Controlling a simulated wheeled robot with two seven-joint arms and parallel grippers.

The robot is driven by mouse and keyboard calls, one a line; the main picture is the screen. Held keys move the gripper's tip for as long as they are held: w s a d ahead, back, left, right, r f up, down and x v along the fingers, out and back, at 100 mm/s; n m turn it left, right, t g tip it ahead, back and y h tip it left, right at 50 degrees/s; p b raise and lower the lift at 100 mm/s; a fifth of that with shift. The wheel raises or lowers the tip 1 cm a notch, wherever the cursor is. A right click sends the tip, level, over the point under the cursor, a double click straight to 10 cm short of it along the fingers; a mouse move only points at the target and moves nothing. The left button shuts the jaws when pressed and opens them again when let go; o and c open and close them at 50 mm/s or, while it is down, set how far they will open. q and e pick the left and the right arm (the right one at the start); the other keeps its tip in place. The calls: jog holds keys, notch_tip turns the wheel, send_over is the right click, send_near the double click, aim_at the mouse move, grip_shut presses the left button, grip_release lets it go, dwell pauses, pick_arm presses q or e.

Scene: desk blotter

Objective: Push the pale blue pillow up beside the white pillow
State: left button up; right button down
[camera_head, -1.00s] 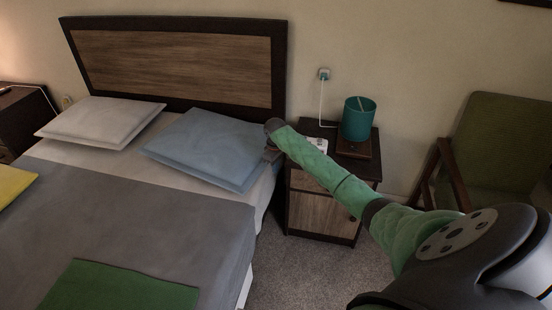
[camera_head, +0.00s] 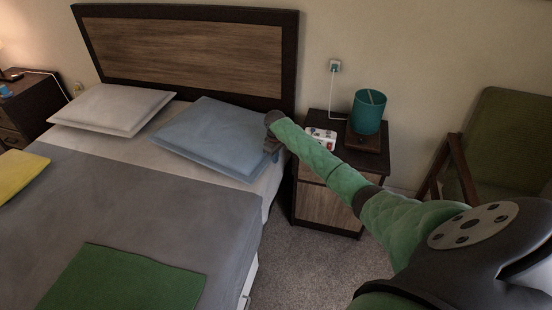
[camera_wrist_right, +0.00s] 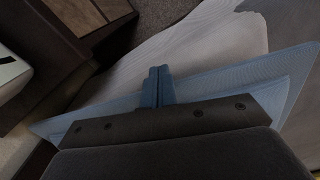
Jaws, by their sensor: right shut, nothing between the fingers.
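The pale blue pillow (camera_head: 210,138) lies flat at the right side of the bed's head, slightly askew. The white pillow (camera_head: 112,108) lies to its left, with a narrow strip of sheet showing between them towards the front. My right gripper (camera_head: 271,153) is at the blue pillow's right edge and covers part of it in the head view. In the right wrist view its fingers (camera_wrist_right: 157,86) are shut and empty, in front of the blue pillow (camera_wrist_right: 220,84); whether they touch it I cannot tell. My left gripper is not in view.
The dark headboard (camera_head: 190,55) stands behind the pillows. A grey blanket (camera_head: 150,205) covers the bed in front.

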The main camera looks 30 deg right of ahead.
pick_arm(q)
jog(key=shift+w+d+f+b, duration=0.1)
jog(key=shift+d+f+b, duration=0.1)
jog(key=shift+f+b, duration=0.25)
pick_arm(e)
jog(key=w, duration=0.1)
jog(key=w+a, duration=0.1)
jog(key=w, duration=0.1)
jog(key=w+a, duration=0.1)
jog(key=w, duration=0.1)
jog(key=shift+w, duration=0.1)
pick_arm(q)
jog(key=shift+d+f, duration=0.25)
pick_arm(e)
jog(key=shift+w+a, duration=0.15)
jog(key=shift+w, duration=0.35)
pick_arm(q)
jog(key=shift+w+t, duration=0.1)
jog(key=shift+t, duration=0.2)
